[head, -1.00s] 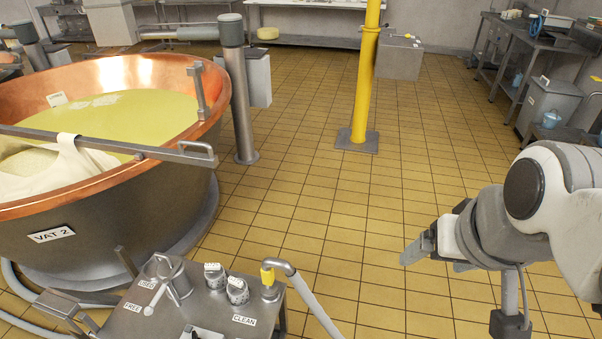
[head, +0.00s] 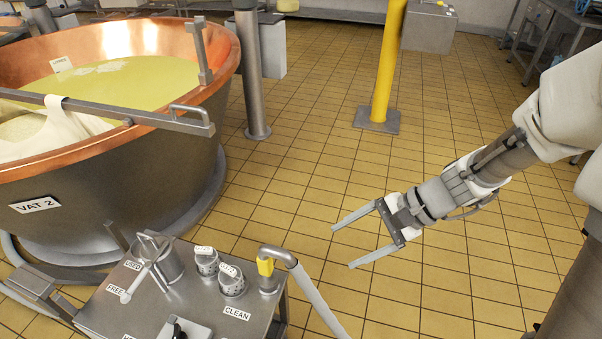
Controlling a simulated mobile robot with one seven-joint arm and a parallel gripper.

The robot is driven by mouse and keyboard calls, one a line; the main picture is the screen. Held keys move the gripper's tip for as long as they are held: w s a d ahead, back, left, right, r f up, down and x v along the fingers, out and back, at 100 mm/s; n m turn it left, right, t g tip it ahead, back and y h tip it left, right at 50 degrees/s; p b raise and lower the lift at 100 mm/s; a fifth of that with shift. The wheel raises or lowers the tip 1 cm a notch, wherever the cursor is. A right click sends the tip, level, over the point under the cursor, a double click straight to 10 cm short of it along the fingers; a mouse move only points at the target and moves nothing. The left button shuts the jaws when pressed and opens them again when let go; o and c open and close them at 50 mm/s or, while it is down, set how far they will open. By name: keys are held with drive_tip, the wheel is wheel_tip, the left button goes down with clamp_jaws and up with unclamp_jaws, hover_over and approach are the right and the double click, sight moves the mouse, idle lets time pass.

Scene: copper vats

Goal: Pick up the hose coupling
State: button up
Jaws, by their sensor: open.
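The hose coupling (head: 267,268) appears to be the metal end piece with a yellow collar, standing at the right corner of the steel table, near the CLEAN label. A grey bent hose (head: 312,291) runs from its top down to the right, out of the picture. My gripper (head: 343,247) is open and empty, its two fingers pointing left. In the picture it is right of the coupling and apart from it, with the tiled floor behind.
The steel table (head: 210,300) also holds a metal jug (head: 165,262) and two perforated cylinders with labelled tops (head: 206,262) (head: 232,281). A copper vat (head: 130,150) stands behind at left. A yellow post (head: 388,70) rises from the floor. Open floor lies around my gripper.

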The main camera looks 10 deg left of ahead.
drive_tip(key=w+a+f+m+t+y+b, duration=0.1)
drive_tip(key=w+a+f+m+y+b, duration=0.3)
drive_tip(key=f, duration=0.7)
drive_tip(key=w+f+m+t+y+b, duration=0.1)
drive_tip(key=f+m+t+b, duration=0.15)
drive_tip(key=f+m, duration=0.65)
drive_tip(key=n+b, duration=0.3)
drive_tip(key=b, duration=0.1)
approach(272, 269)
drive_tip(key=shift+g, duration=0.45)
drive_tip(key=x, duration=0.4)
drive_tip(key=shift+w+a+f, duration=0.25)
drive_tip(key=shift+w+f, duration=0.05)
drive_tip(key=shift+w, duration=0.05)
drive_tip(key=shift+b+x, duration=1.05)
drive_tip(key=shift+x, duration=1.9)
drive_tip(key=shift+r, duration=0.2)
clamp_jaws()
